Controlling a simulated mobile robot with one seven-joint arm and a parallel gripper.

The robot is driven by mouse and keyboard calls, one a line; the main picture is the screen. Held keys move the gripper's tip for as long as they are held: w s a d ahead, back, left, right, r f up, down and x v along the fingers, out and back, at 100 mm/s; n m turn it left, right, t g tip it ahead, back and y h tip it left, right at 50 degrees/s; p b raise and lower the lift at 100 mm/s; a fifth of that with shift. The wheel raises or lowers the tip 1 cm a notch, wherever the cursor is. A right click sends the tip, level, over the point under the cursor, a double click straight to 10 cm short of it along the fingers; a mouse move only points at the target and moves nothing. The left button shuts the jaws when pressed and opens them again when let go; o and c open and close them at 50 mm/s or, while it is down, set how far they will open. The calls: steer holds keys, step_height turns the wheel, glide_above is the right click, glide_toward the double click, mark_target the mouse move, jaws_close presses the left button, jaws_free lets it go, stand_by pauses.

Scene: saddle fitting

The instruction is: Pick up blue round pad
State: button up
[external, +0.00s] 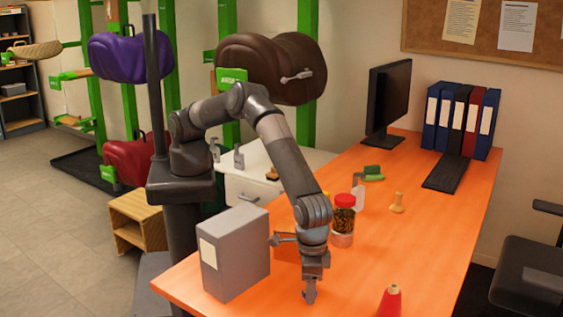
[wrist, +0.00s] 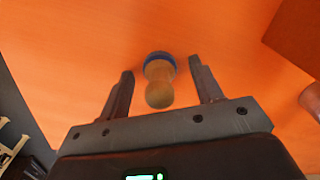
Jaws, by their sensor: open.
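The blue round pad (wrist: 158,57) shows in the wrist view as a blue-rimmed disc with a rounded wooden knob (wrist: 159,95) facing the camera. It rests on the orange table. My gripper (wrist: 161,68) is open, with one finger on each side of the pad and a visible gap to each. Nothing is held. In the external view my gripper (external: 310,292) points down low over the near part of the table. The pad cannot be made out there; the gripper hides it.
A grey box file (external: 236,255) stands left of my arm on the orange table (external: 420,225). A red-lidded jar (external: 343,222) stands close behind my gripper. A red cone-shaped bottle (external: 390,300) stands to the right.

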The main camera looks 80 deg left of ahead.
steer(key=shift+c, duration=0.3)
steer(key=c, duration=1)
